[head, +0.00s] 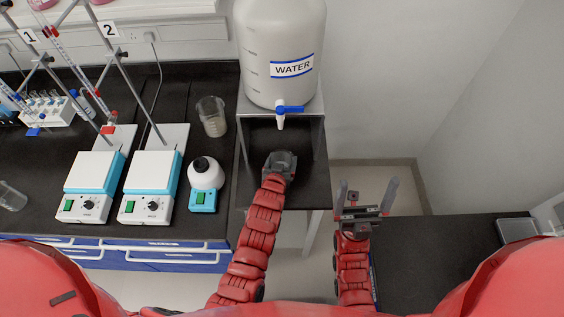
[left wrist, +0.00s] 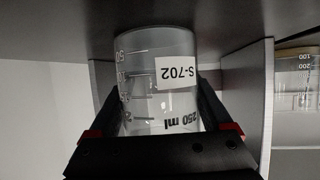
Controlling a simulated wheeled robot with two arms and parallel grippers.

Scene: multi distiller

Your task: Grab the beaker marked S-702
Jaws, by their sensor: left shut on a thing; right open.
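The beaker marked S-702 (left wrist: 160,90) is clear glass with a white label and a 250 ml mark; it fills the middle of the left wrist view. My left gripper (left wrist: 160,115) is shut on it, one finger on each side. In the head view my left gripper (head: 280,163) is under the shelf that bears the water tank, and the beaker is mostly hidden by the gripper there. I cannot tell whether the beaker still touches the surface. My right gripper (head: 366,190) is open and empty, to the right of the stand.
The white water tank (head: 280,45) with a blue tap (head: 289,109) stands on the grey stand (head: 319,140), above my left gripper. Another beaker (head: 212,117) stands left of the stand. Two hotplates (head: 150,178) and a small white-topped device (head: 205,178) are further left.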

